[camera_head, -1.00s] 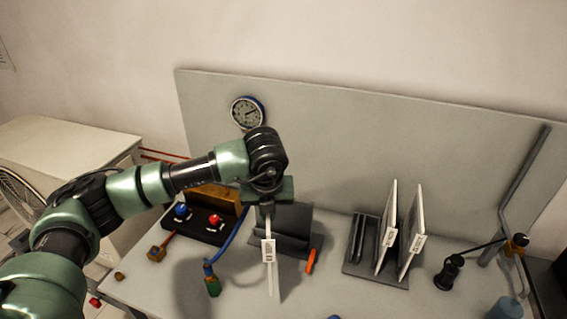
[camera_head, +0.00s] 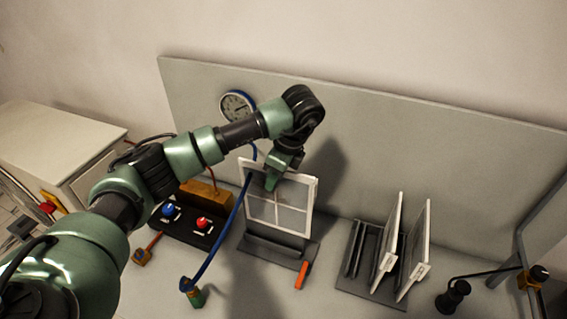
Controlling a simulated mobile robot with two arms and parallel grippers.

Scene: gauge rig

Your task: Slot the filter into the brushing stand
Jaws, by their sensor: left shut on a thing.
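The filter (camera_head: 292,214) is a white-framed panel with a pale mesh and cross bars. It is upright, facing me, in the middle of the head view. My left gripper (camera_head: 272,181) is shut on its upper part. The brushing stand (camera_head: 268,252), a dark grey slotted holder on the bench, lies directly below the filter. The filter's lower edge is at or just above the stand's back part; I cannot tell whether it is in the slot. My right gripper is not in view.
A dark rack (camera_head: 358,262) with two more white panels (camera_head: 413,250) stands to the right. An orange-handled tool (camera_head: 302,274) lies by the stand. A black box with blue and red knobs (camera_head: 188,224) and a blue hose (camera_head: 222,238) are at left. A grey back panel (camera_head: 430,155) rises behind.

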